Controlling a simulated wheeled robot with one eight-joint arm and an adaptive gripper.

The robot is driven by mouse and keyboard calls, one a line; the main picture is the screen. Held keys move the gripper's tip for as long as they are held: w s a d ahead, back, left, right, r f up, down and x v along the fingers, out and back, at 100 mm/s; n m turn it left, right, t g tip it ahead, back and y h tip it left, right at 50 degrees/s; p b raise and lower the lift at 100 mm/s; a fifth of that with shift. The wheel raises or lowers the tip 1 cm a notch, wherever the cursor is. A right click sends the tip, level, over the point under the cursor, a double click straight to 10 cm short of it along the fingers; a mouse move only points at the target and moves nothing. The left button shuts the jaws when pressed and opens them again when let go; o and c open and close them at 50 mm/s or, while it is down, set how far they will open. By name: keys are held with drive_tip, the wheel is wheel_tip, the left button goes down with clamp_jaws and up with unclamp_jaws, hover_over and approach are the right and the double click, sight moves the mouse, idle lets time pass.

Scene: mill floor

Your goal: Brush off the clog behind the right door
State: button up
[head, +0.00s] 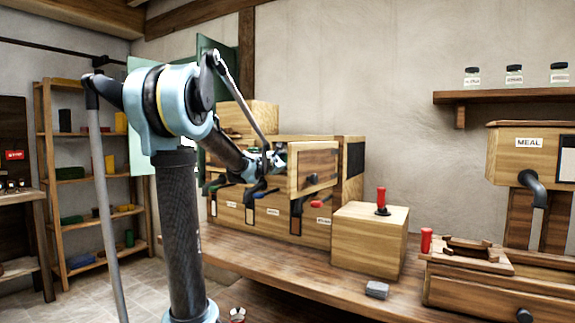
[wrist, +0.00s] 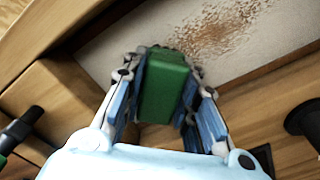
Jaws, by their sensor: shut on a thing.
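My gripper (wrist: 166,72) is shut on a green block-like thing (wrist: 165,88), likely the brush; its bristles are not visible. In the head view my gripper (head: 272,160) is at the front of the wooden machine, beside an open wooden door (head: 314,169) with a dark handle. In the wrist view, brown speckled matter (wrist: 215,32), which looks like the clog, lies on a pale surface (wrist: 125,48) just beyond the green thing. I cannot tell whether the green thing touches it. The clog is hidden in the head view.
A wooden box (head: 368,240) with a red-handled lever (head: 381,200) stands right of the machine. A grey block (head: 377,289) lies at the bench edge. A meal chute (head: 530,160) stands far right. Shelves (head: 95,180) with coloured goods are at left.

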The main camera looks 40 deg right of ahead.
drive_tip(key=shift+r, duration=0.55)
drive_tip(key=shift+s+d, duration=0.9)
drive_tip(key=shift+s, duration=1.2)
drive_tip(key=shift+s+d, duration=0.9)
drive_tip(key=shift+s, duration=1.25)
drive_tip(key=shift+s+d, duration=0.9)
drive_tip(key=shift+s, duration=1.2)
drive_tip(key=shift+w+d, duration=0.1)
drive_tip(key=shift+c, duration=0.5)
drive_tip(key=shift+w+a, duration=0.9)
drive_tip(key=shift+w, duration=1.2)
drive_tip(key=shift+w+a, duration=0.9)
drive_tip(key=shift+w, duration=1.25)
drive_tip(key=shift+w+a, duration=0.9)
drive_tip(key=shift+w, duration=1.2)
drive_tip(key=shift+v, duration=3)
